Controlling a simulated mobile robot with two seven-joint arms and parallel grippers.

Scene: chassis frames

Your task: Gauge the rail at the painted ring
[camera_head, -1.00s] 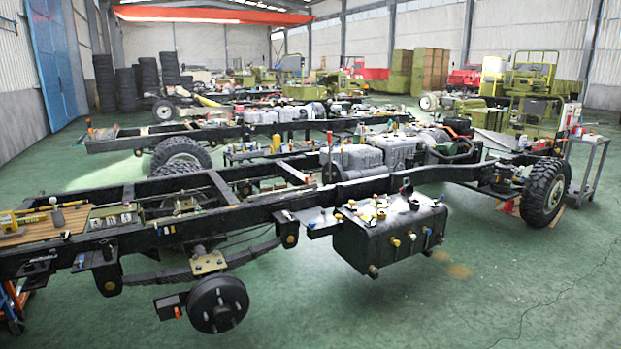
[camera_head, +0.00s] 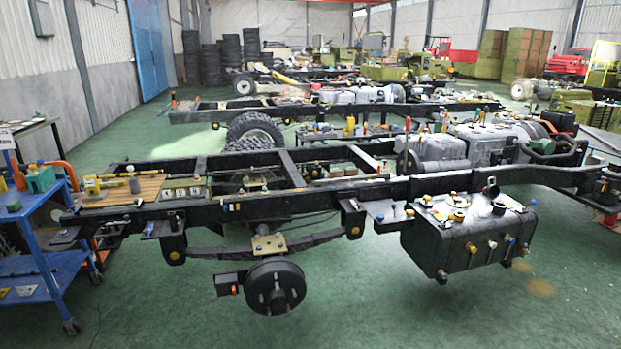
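The near chassis frame's long black rail (camera_head: 290,208) runs across the middle of the head view, from the left end by the blue cart to the right edge. I cannot make out a painted ring on it at this distance. A wooden board (camera_head: 120,192) with a yellow-handled tool (camera_head: 104,183) lies on the frame's left end. I cannot tell whether that tool is a gauge. Neither of my grippers shows in the view.
A blue cart (camera_head: 38,262) stands at the left. A wheel hub (camera_head: 274,286) hangs below the frame, and a black tank (camera_head: 470,240) sticks out at its right. Open green floor (camera_head: 370,310) lies in front. A second chassis (camera_head: 330,111) stands behind.

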